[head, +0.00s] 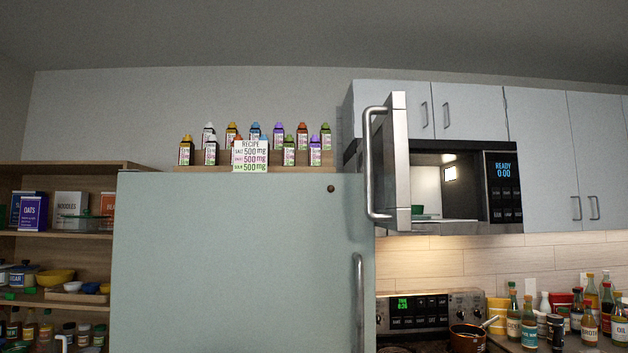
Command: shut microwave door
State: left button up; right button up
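The microwave (504,215) hangs under the wall cabinets at right of centre, above the stove. Its door (398,160) stands wide open, swung out toward me on its left side, with a long vertical silver handle (369,165) on its left. The lit cavity (430,180) shows, with something green inside at the lower left. The control panel (503,180) reads READY 0:00. Neither of my grippers is in the head view.
A tall pale green fridge (235,260) stands left of the open door. The stove panel (425,308) and a pot (467,338) are below. Several bottles (529,325) crowd the right counter. Shelves (75,245) with food stand at far left.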

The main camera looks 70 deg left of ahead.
aim_at(383, 151)
jog(key=u, duration=2)
jog(key=k, duration=1.1)
jog(key=u, duration=1.3)
jog(key=i, duration=1.75)
jog(key=z, duration=0.75)
jog(key=i, duration=0.55)
jog(key=z, duration=0.6)
